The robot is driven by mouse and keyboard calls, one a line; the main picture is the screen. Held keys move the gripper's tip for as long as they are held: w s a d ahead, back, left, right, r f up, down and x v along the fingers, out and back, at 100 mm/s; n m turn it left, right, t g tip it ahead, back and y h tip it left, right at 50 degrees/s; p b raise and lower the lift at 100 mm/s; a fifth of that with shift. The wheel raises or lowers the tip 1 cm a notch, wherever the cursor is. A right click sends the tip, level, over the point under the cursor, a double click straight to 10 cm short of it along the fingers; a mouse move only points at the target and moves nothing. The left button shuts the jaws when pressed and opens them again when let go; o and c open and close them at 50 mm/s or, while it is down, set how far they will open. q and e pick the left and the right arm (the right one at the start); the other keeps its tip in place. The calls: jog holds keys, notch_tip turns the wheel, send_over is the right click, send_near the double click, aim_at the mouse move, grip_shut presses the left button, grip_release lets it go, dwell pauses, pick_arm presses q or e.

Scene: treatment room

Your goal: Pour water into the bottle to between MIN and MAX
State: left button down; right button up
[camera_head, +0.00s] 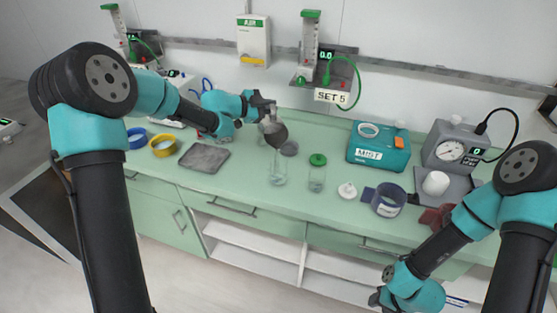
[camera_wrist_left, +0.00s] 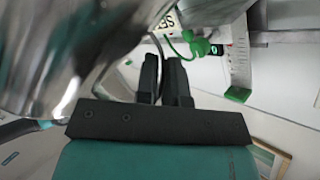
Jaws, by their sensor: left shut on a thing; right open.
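My left gripper (camera_head: 268,110) is shut on a shiny metal jug (camera_head: 275,133), which it holds tilted above the counter. The jug's large shiny side (camera_wrist_left: 60,50) fills the upper left of the left wrist view, beside my dark fingers (camera_wrist_left: 165,80). A clear bottle (camera_head: 278,170) stands upright on the counter just below the jug. Its MIN and MAX marks, its water level and any stream are too small to tell. My right gripper (camera_head: 379,298) is open, low at the front, apart from the counter items; its fingertips are hard to make out.
A clear jar with a green lid (camera_head: 317,173) stands right of the bottle. A grey tray (camera_head: 204,157), a yellow ring (camera_head: 163,145) and a blue ring lie left. A white-lidded piece (camera_head: 347,190), a dark-blue roll (camera_head: 388,200), the teal MIST box (camera_head: 380,147) and a gauge unit stand right.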

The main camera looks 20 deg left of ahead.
pick_arm(q)
jog(key=shift+s+d+r+m+t, duration=0.2)
jog(key=shift+s+r+m+t, duration=0.1)
jog(key=shift+s+r+m, duration=0.15)
dwell(2.0)
jog(key=w+f+n, duration=0.1)
jog(key=w+a+f+n+g, duration=0.1)
jog(key=f, duration=0.1)
jog(key=shift+w+a+f+n, duration=0.15)
jog(key=shift+w+n, duration=0.1)
jog(key=shift+w+f+g, duration=0.1)
jog(key=shift+f+g, duration=0.05)
jog(key=shift+g, duration=0.25)
jog(key=shift+w+a+f+n, duration=0.15)
jog(key=shift+w+f+n, duration=0.15)
jog(key=shift+f+n, duration=0.45)
